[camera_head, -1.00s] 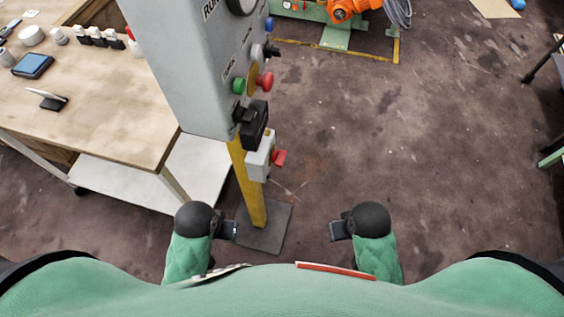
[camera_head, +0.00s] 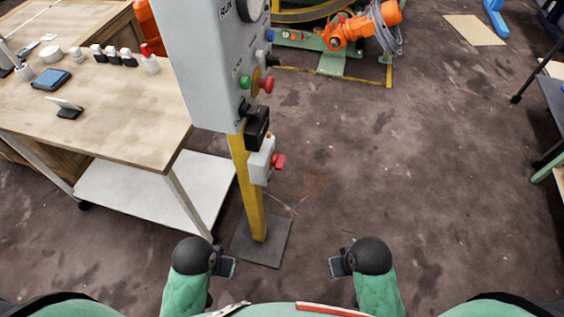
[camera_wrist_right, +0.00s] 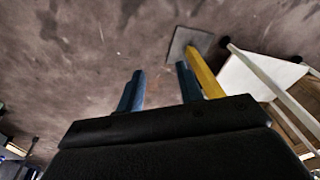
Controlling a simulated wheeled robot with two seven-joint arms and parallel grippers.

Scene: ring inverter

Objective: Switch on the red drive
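A grey control panel (camera_head: 205,65) stands on a yellow post (camera_head: 250,190) left of centre in the head view. Its right side carries a green button (camera_head: 244,81), a red mushroom button (camera_head: 266,85), a black block (camera_head: 256,128) and, lower, a small light box (camera_head: 262,162) with a red knob (camera_head: 278,161). I cannot tell which part is the red drive's switch. My left gripper (camera_head: 228,266) and right gripper (camera_head: 336,266) are low at the bottom, touching nothing. In the right wrist view the right gripper (camera_wrist_right: 160,90) has its two blue fingers apart, with nothing between them.
A wooden workbench (camera_head: 130,130) with a tablet (camera_head: 51,80) and small items stands at left, a white lower shelf (camera_head: 150,190) beneath. An orange robot arm (camera_head: 350,30) is at the back. The post's dark base plate (camera_head: 262,242) lies ahead.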

